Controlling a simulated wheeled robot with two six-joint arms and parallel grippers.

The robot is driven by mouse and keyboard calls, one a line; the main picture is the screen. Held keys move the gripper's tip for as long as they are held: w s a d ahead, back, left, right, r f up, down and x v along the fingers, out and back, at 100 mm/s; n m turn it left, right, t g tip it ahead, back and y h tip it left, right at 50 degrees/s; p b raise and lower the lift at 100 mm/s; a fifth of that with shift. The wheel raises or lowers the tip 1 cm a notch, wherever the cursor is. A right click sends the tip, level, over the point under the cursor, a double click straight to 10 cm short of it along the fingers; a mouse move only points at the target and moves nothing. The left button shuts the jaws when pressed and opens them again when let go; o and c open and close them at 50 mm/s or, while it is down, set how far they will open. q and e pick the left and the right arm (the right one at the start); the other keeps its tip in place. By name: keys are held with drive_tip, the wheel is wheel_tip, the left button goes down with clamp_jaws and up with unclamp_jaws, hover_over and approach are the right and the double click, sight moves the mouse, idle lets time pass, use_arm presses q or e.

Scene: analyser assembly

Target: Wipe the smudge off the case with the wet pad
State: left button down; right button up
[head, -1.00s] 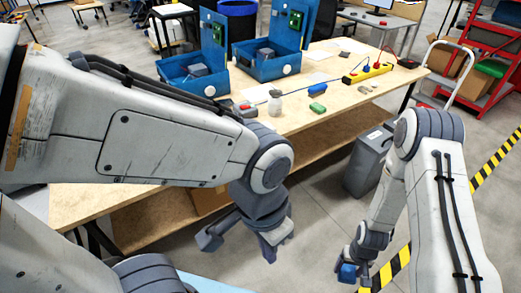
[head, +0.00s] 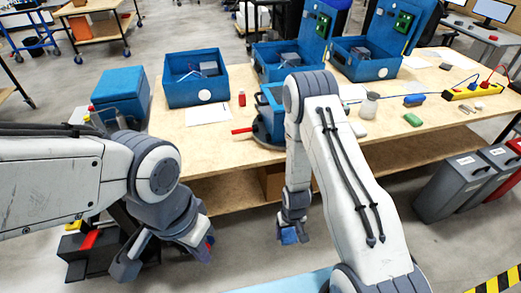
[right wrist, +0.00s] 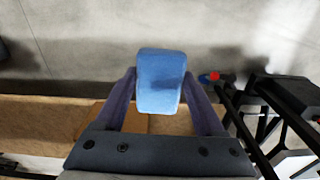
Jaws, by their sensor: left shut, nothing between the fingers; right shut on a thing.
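A light blue pad, the wet pad (right wrist: 160,82), is between the fingers of my right gripper (right wrist: 158,100) in the right wrist view. In the head view my right gripper (head: 292,222) is shut on it, in front of the table's near edge and below the tabletop. My left gripper (head: 165,258) is shut and empty, also off the table. Several blue cases stand on the table, including an open one (head: 190,92) at left. A smaller blue case (head: 268,100) sits behind my right arm, partly hidden. I cannot make out a smudge on any case.
A closed blue box (head: 120,92) stands left of the table (head: 225,148). A red-handled round stand (head: 262,137) is near the front edge. Bins (head: 455,185) stand on the floor.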

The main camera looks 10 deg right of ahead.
drive_tip(key=w+d+t+b, duration=0.2)
drive_tip(key=w+t+b, duration=0.4)
drive_tip(key=w, duration=0.6)
drive_tip(key=t+y+b, duration=0.1)
drive_tip(key=t+b, duration=1)
drive_tip(key=t, duration=0.1)
approach(279, 129)
drive_tip(key=shift+n, duration=0.3)
drive_tip(key=shift+w+a+r, duration=0.1)
drive_tip(key=shift+w+a, duration=0.05)
drive_tip(key=shift+w, duration=0.95)
drive_tip(key=shift+w+a+r, duration=0.1)
drive_tip(key=shift+w+a, duration=0.05)
drive_tip(key=shift+w, duration=0.95)
drive_tip(key=shift+w, duration=1)
drive_tip(key=shift+d, duration=0.1)
